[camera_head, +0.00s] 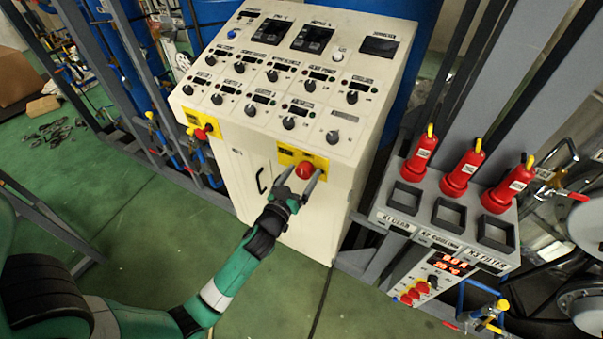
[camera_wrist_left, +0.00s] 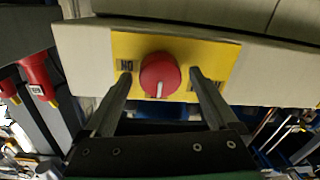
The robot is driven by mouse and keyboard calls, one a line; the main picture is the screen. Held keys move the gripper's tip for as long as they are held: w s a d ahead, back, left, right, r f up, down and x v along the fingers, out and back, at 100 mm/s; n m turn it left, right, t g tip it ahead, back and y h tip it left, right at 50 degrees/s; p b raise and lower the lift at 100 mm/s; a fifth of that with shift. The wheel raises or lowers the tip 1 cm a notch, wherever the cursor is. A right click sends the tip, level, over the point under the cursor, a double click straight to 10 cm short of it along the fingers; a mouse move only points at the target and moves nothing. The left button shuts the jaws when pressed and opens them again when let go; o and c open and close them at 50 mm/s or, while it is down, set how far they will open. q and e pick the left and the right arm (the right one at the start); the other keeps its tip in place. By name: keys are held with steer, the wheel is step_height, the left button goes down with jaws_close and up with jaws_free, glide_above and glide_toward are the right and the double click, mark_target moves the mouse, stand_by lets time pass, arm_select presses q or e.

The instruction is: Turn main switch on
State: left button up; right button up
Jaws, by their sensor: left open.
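A red round knob (camera_head: 304,171) sits on a yellow plate (camera_head: 287,155) on the front of the white control cabinet. In the left wrist view the knob (camera_wrist_left: 160,75) has a white mark pointing toward the bottom of the picture. Black lettering on the yellow plate (camera_wrist_left: 221,58) stands on both sides of the knob, partly covered on the right by a finger. My left gripper (camera_head: 303,184) is open, with one finger on each side of the knob. In the left wrist view gaps show between the knob and the fingers. My right gripper is in neither view.
The cabinet's sloped panel (camera_head: 262,122) carries several black knobs and displays. Another red knob (camera_head: 200,134) on yellow sits at the cabinet's left. A grey stand (camera_head: 400,220) with several red cylinders (camera_head: 463,172) is to the right. Green floor (camera_head: 130,215) is open in front.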

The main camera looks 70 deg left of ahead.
arm_select(q)
steer(key=c, duration=1.4)
steer(key=shift+o, duration=0.2)
steer(key=shift+m, duration=0.3)
steer(key=m, duration=0.3)
steer(key=shift+b, duration=0.3)
steer(key=m, duration=0.9)
steer(key=shift+d+m+t+p, duration=0.1)
steer(key=shift+m+t+p, duration=0.2)
steer(key=shift+p, duration=0.1)
steer(key=m+p, duration=0.1)
steer(key=m, duration=0.4)
steer(key=shift+f, duration=0.1)
steer(key=shift+m, duration=0.3)
